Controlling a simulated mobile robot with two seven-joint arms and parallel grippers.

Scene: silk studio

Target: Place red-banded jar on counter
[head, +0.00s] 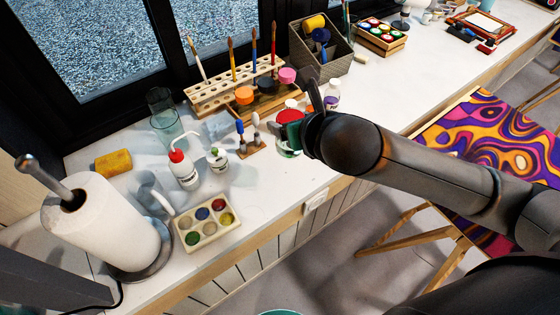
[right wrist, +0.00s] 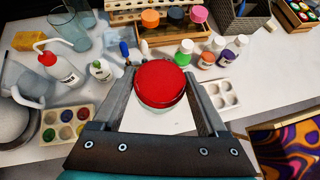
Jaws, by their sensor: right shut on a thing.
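The red-topped jar (head: 289,117) is at the counter's front edge in the head view, partly hidden by my right gripper (head: 306,122). In the right wrist view the jar (right wrist: 160,83) shows its round red top and a pale side below, between the two fingers of my right gripper (right wrist: 162,97). The right gripper is shut on the jar. The white counter (head: 262,188) lies beneath and behind it; whether the jar touches it is hard to tell. My left gripper is not in view.
A wooden brush rack (head: 212,97) stands behind the jar. A red-capped wash bottle (head: 183,168), a paint palette (head: 208,225) and a paper towel roll (head: 95,220) are to the left. Small paint bottles (right wrist: 207,58) and a white palette (right wrist: 221,95) are close right. Bare counter shows front left.

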